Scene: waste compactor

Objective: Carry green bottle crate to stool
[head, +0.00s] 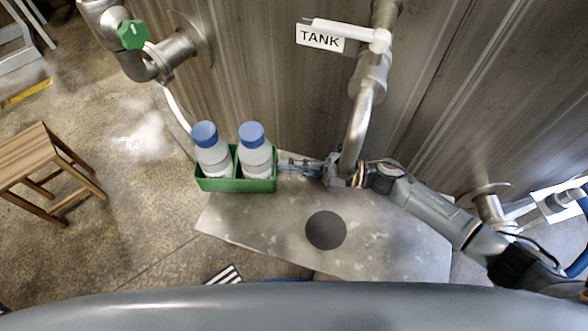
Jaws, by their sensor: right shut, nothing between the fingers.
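The green bottle crate (237,184) holds two white bottles with blue caps, a left bottle (213,160) and a right bottle (256,161). It stands upright at the far left corner of a grey metal plate, close to the tank wall. My right gripper (284,164) is at the crate's right side, its fingers pointing left at it. It is shut with nothing between the fingers; I cannot tell whether it touches the crate. The wooden stool (28,157) stands on the floor at the left, its top bare. My left gripper is not in view.
The metal plate (370,240) has a dark round spot (325,230). A tank wall with pipes, a green valve handle (132,34) and a TANK sign (320,38) rises behind. Open concrete floor (135,190) lies between stool and crate.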

